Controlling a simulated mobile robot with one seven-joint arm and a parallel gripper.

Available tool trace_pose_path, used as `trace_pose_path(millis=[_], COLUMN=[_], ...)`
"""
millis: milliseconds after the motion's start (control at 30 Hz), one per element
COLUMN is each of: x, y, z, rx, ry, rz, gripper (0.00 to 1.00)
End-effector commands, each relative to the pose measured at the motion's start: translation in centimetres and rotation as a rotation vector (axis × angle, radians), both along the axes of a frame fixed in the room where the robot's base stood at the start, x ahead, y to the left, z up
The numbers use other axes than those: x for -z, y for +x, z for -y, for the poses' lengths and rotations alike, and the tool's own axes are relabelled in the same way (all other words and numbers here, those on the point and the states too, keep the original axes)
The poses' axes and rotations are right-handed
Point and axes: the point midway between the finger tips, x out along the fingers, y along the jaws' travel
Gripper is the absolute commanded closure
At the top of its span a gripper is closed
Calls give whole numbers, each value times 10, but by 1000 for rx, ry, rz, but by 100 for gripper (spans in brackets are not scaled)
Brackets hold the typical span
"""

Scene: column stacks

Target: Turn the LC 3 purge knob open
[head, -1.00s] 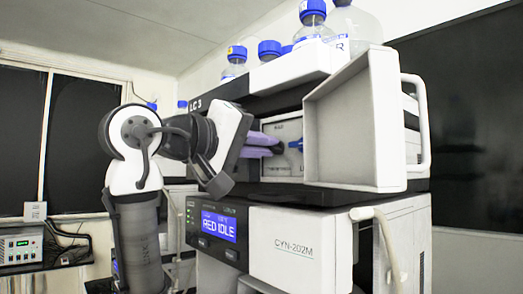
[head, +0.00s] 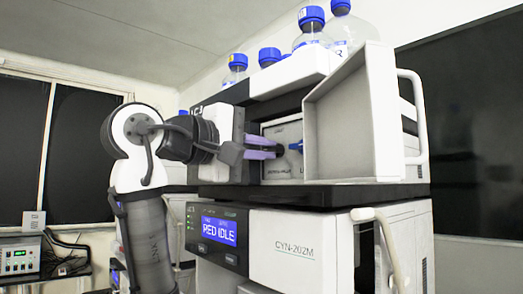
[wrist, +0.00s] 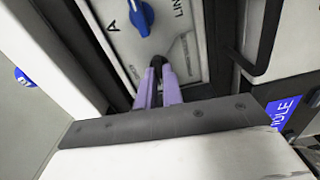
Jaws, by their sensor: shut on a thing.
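The instrument bears an "LC 3" label, now partly hidden by my arm. Its open bay shows a pale panel (head: 283,133) with a dark purge knob (head: 280,152) and a blue knob (head: 296,147) to its right. My gripper (head: 275,152) reaches in from the left, its purple fingers shut on the dark knob. In the wrist view, the purple fingertips (wrist: 157,68) close around the dark knob (wrist: 157,60), mostly hidden between them. The blue knob (wrist: 141,16) stands apart beyond them, near a letter "A". The dark knob's exact angle cannot be told.
An open pale door (head: 345,125) stands right of the bay. Blue-capped bottles (head: 312,30) stand on top. A lower unit (head: 290,245) marked CYN-202M has a lit display (head: 218,230) and a white handle (head: 380,235). A dark bar (wrist: 268,40) lies beside the panel in the wrist view.

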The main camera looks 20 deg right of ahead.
Motion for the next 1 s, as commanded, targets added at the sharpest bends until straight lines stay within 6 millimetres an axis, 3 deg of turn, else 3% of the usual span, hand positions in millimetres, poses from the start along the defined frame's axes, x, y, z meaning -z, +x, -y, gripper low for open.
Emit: trace_pose_path(millis=[333, 367, 500, 833, 1000], x=[-1, -1, 0, 0, 2], y=[1, 1, 0, -1, -8], z=[-1, -1, 0, -2, -22], rx=[-3, -3, -2, -1, -2], ry=[-3, -3, -2, -1, -3], rz=[-2, -1, -1, -1, 1], gripper=[100, 89, 71, 70, 70])
